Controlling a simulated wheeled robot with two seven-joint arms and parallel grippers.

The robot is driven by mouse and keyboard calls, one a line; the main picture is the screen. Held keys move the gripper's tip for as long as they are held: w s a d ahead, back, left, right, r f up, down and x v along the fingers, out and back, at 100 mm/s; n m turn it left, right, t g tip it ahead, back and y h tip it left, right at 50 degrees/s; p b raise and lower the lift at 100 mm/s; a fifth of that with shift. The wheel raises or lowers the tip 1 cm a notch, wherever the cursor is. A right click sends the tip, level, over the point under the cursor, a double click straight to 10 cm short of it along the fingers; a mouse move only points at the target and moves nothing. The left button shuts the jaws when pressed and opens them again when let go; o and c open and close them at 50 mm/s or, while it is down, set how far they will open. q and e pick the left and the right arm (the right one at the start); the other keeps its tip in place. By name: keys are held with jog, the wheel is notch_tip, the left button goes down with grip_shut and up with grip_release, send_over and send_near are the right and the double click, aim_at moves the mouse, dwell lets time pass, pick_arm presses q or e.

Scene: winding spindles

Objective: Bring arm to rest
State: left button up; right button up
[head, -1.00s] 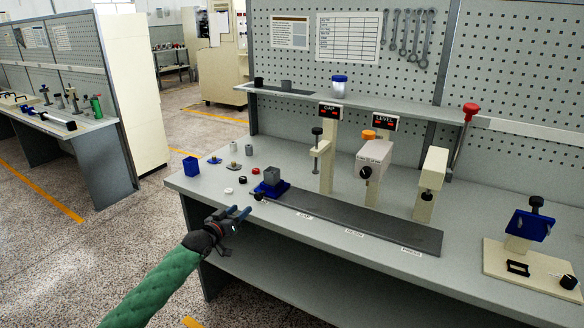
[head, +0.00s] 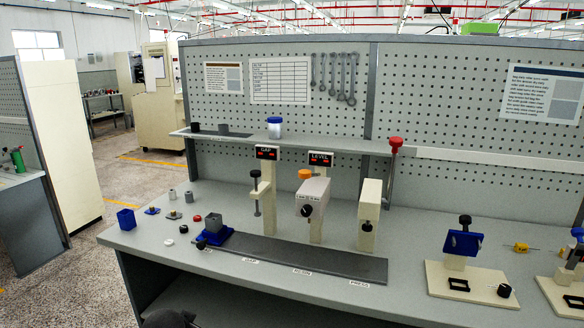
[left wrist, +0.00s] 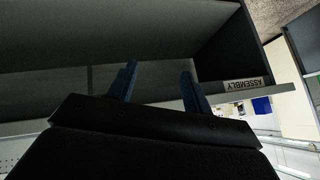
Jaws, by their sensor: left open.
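My left gripper (left wrist: 160,88) shows in the left wrist view with its two blue fingers apart and nothing between them. Beyond the fingers is the dark shelf space under the workbench, beside the bench edge with an ASSEMBLY label (left wrist: 243,84). In the head view only a dark piece of my left arm (head: 168,319) shows at the bottom edge, below the bench front. The gripper fingers are out of the head view. My right gripper is in neither view.
The grey workbench (head: 150,238) carries a blue bin (head: 126,219), a blue fixture with a grey block (head: 214,232), a dark rail (head: 300,257), the GAP and LEVEL posts and a cream stand with a blue cradle (head: 463,243). Open floor lies left of the bench.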

pick_arm(q)
jog(key=s+d+f+n+g, duration=0.1)
jog(key=s+d+f, duration=0.3)
jog(key=s, duration=0.8)
jog(key=s+d+f+g+h, duration=0.1)
jog(key=s+d+f+g, duration=0.2)
jog(key=s, duration=1)
jog(key=s+d+f+n+g+h, duration=0.1)
jog(key=s+d+f, duration=0.4)
jog(key=s, duration=0.7)
jog(key=shift+s+d+f+n+g, duration=0.15)
jog(key=shift+d+f+n+g, duration=0.2)
jog(key=shift+f+g, duration=0.5)
jog(key=shift+f, duration=0.1)
